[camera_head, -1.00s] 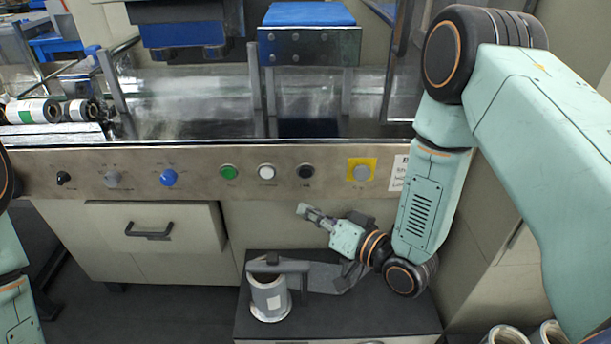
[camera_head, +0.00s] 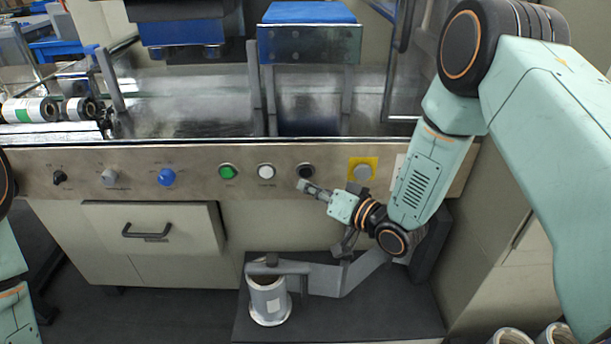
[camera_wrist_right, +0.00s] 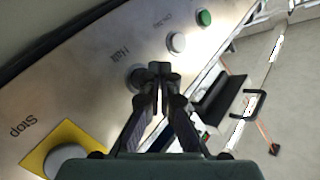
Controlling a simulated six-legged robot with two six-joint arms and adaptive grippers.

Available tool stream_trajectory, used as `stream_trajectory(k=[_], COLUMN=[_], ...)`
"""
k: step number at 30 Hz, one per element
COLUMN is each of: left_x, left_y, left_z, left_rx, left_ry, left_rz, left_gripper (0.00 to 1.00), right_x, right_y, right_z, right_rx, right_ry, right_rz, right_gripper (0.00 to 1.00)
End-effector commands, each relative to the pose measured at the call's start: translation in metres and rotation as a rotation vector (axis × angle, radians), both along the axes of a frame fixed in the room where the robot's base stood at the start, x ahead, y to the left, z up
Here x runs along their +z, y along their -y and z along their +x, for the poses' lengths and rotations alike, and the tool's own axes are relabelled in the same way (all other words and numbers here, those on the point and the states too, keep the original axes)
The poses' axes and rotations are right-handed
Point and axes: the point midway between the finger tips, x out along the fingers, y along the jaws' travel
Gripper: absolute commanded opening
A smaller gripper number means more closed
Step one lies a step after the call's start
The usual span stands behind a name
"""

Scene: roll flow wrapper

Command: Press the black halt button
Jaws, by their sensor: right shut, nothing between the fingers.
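The black halt button (camera_head: 305,170) is on the steel control panel, between the white button and the yellow-backed grey button. In the right wrist view the halt button (camera_wrist_right: 134,76) is partly hidden behind my fingertips, beside its printed label. My right gripper (camera_head: 302,185) is shut and empty, its tips just below the halt button in the head view. In the right wrist view my right gripper (camera_wrist_right: 158,72) has its tips over the button's edge; I cannot tell whether they touch it. My left gripper is out of view.
The panel (camera_head: 130,160) also carries a green button (camera_head: 228,172), a white button (camera_head: 266,171), a grey button on a yellow plate (camera_head: 362,172), a blue knob (camera_head: 166,177) and other knobs. Below are a drawer handle (camera_head: 147,231) and a roll (camera_head: 268,299) on a dark stand.

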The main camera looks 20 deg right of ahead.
Motion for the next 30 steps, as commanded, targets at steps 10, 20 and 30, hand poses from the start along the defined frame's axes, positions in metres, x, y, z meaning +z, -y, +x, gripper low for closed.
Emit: stream_trajectory(k=[10, 20, 30], left_x=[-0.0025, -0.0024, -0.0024], left_y=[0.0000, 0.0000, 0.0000], left_z=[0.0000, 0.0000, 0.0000], left_rx=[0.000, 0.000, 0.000], left_ry=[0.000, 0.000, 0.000], left_rz=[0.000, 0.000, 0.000], left_gripper=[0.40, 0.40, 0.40], right_x=[0.0008, 0.0008, 0.0007], right_y=[0.0039, 0.0039, 0.0039], right_z=[0.0131, 0.0130, 0.0128], right_rx=[0.000, -0.001, -0.001], right_ry=[0.000, 0.001, 0.001], right_rz=[0.000, 0.000, 0.000], right_gripper=[0.00, 0.00, 0.00])
